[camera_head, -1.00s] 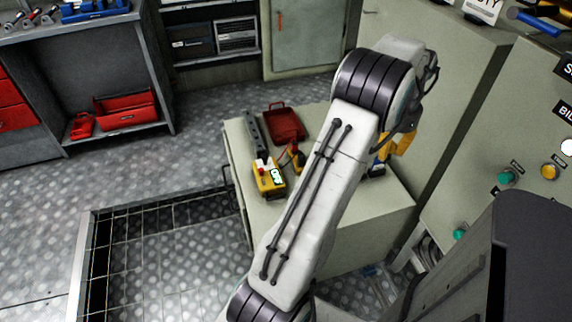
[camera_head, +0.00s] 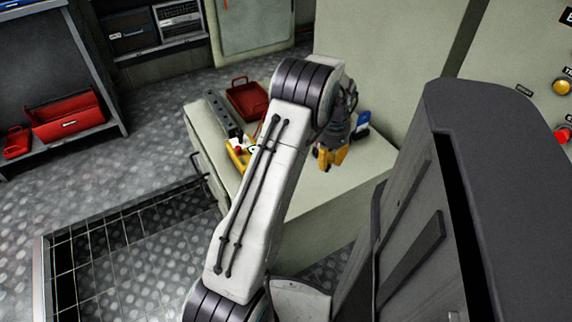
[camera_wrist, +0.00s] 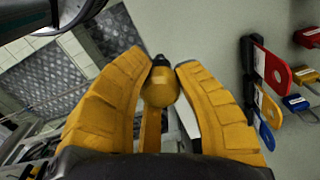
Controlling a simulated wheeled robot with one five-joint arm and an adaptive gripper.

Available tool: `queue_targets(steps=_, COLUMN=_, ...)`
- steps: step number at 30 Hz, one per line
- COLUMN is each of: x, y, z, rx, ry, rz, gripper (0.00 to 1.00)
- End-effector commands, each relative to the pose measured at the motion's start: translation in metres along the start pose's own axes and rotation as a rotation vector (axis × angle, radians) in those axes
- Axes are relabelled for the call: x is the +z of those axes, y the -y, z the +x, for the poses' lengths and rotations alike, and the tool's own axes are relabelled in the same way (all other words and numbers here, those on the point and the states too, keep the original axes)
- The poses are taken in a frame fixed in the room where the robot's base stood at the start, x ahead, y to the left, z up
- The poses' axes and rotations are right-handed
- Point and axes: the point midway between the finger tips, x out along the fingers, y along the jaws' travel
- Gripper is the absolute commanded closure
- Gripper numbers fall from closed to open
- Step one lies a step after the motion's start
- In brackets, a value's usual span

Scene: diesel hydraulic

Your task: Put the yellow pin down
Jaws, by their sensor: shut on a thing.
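The yellow pin (camera_wrist: 158,90) has a rounded yellow body and a black tip. It sits between the two yellow fingers of my gripper (camera_wrist: 162,64) in the wrist view. The gripper is shut on it, and the black tip points away from the wrist. In the head view my gripper (camera_head: 331,157) hangs over the right part of a pale cabinet top (camera_head: 350,185), fingers down. The pin cannot be made out there. A gap between the pin and the pale surface is hard to judge.
On the cabinet are a red box (camera_head: 247,98), a grey bar (camera_head: 223,115), a yellow device (camera_head: 238,158) partly behind my arm, and a blue item (camera_head: 362,122) near the gripper. Red tags (camera_wrist: 272,68) and blue tags show at right in the wrist view. The cabinet's front right looks clear.

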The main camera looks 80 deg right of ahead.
Motion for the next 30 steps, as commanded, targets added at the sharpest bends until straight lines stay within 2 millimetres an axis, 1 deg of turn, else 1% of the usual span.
queue_targets(steps=1, x=0.010, y=0.003, z=0.011, rx=0.002, ry=0.002, rz=-0.004, gripper=1.00)
queue_targets(steps=6, x=0.043, y=0.014, z=0.034, rx=0.000, ry=0.000, rz=-0.006, gripper=1.00)
queue_targets(steps=9, x=0.060, y=0.019, z=0.045, rx=0.000, ry=0.000, rz=-0.005, gripper=1.00)
queue_targets(steps=13, x=0.078, y=0.025, z=0.055, rx=0.000, ry=-0.001, rz=-0.004, gripper=1.00)
queue_targets(steps=18, x=0.091, y=0.029, z=0.060, rx=0.000, ry=-0.001, rz=-0.002, gripper=1.00)
queue_targets(steps=21, x=0.095, y=0.030, z=0.061, rx=0.000, ry=-0.001, rz=-0.002, gripper=1.00)
queue_targets(steps=26, x=0.097, y=0.031, z=0.062, rx=0.000, ry=-0.001, rz=-0.001, gripper=1.00)
queue_targets(steps=30, x=0.097, y=0.031, z=0.068, rx=0.000, ry=-0.001, rz=-0.001, gripper=1.00)
